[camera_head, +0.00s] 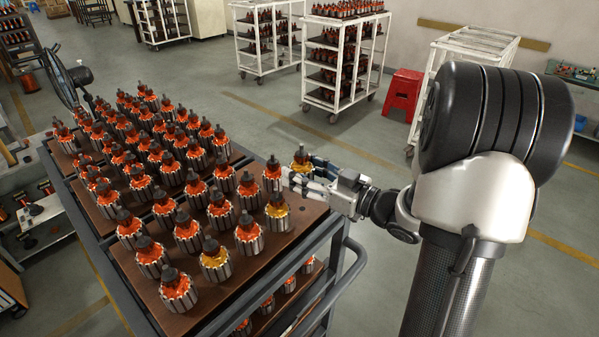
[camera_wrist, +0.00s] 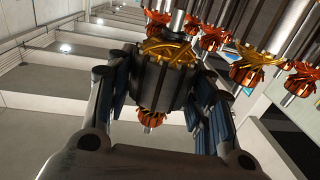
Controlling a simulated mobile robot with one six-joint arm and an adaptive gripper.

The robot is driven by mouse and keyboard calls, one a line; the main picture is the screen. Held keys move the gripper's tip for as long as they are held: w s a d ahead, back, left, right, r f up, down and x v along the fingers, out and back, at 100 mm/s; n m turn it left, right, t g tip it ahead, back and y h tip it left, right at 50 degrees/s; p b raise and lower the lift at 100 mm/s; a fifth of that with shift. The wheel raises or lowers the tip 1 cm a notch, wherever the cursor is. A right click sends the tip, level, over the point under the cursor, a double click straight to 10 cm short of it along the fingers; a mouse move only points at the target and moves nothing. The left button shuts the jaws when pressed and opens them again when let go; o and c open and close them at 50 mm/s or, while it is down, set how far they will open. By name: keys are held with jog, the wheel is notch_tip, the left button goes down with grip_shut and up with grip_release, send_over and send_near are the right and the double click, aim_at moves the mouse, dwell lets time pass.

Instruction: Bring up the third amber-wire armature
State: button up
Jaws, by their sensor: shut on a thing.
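An amber-wire armature (camera_head: 301,160) is at my gripper (camera_head: 290,178) by the right edge of the cart's top board. In the wrist view my gripper (camera_wrist: 163,95) is shut on this armature (camera_wrist: 168,52), its blue-padded fingers on both sides of the dark steel core. Its yellow winding and shaft show above the fingers. I cannot tell how far it is off the board. Two other amber-wire armatures, one near the right edge (camera_head: 277,211) and one in the front part (camera_head: 215,262), stand upright on the brown board.
Many orange-wire armatures (camera_head: 188,236) stand in rows on the board, close to my gripper's left. The cart has a grey rail (camera_head: 345,275) on its right side. White racks (camera_head: 345,60) and a red stool (camera_head: 403,92) stand behind. The floor between is clear.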

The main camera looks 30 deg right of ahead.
jog(key=shift+s+d+f+b, duration=0.15)
jog(key=shift+s+f+b, duration=0.05)
jog(key=shift+f+b, duration=1.6)
jog(key=shift+f, duration=0.35)
jog(key=shift+f+b, duration=0.95)
jog(key=shift+f, duration=0.25)
jog(key=o, duration=1.6)
jog(key=shift+f, duration=0.1)
jog(key=v, duration=1.2)
jog(key=v, duration=1.2)
